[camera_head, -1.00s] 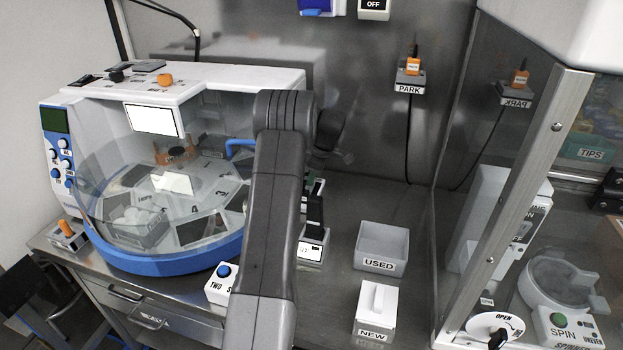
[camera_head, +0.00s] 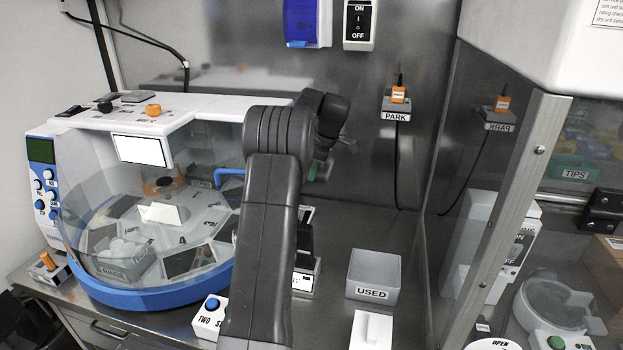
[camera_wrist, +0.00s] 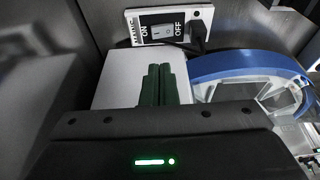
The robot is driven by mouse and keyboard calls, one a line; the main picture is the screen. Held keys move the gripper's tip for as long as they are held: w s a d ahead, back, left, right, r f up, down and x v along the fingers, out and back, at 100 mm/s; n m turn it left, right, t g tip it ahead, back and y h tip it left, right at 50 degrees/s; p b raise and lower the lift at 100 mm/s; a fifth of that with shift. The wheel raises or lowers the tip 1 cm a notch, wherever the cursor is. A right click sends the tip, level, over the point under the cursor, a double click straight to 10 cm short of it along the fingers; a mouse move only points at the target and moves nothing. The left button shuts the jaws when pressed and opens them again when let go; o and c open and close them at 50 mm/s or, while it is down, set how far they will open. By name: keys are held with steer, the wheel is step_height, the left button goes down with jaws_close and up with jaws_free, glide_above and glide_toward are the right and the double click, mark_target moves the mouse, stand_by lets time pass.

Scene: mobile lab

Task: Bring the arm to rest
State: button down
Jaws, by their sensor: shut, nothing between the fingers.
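My arm rises from the bottom middle of the head view and bends at a thick elbow. Its wrist reaches away toward the back wall, right of the white and blue machine. My gripper (camera_head: 314,171) is small and partly hidden there, beyond the elbow. In the wrist view my gripper (camera_wrist: 160,72) shows its two dark green fingers pressed together, with nothing between them. Behind the fingers lies a pale flat box, and an ON/OFF switch plate with a plugged-in cord is beyond.
The round machine (camera_head: 150,292) with a clear lid stands left of my arm. A grey USED bin (camera_head: 372,292) and a white box (camera_head: 371,330) are at right. A PARK holder (camera_head: 396,115) is on the back wall. A glass-sided cabinet bounds the right. Bare bench lies behind the USED bin.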

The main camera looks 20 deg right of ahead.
steer(key=shift+f, duration=0.1)
steer(key=x, duration=1)
steer(key=shift+w+a+r+p, duration=0.25)
steer(key=shift+r+p, duration=0.25)
steer(key=shift+p, duration=0.45)
steer(key=shift+a+r+g, duration=0.2)
steer(key=shift+r+g, duration=0.1)
steer(key=shift+b+v, duration=0.35)
steer(key=shift+v, duration=2.45)
steer(key=shift+s+d, duration=0.1)
steer(key=shift+d, duration=0.05)
steer(key=shift+f, duration=0.1)
